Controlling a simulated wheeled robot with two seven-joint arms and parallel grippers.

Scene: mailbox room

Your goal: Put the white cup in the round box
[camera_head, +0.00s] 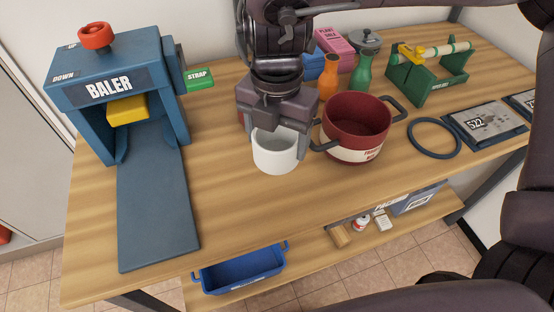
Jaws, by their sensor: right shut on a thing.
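The white cup (275,155) is between the fingers of my right gripper (278,140), near the middle of the table. The gripper points down and is shut on the cup, which looks upright. I cannot tell whether the cup's base touches the table. The round box (350,150) is dark red with a pale label, two dark side handles and an open top. It stands just right of the cup and gripper. My left gripper is not in view.
A blue baler (80,110) with a long plate (155,220) stands at left. Behind the round box are an orange bottle (328,78) and a green bottle (362,74). A dark ring (434,153) lies at right. The table's front middle is clear.

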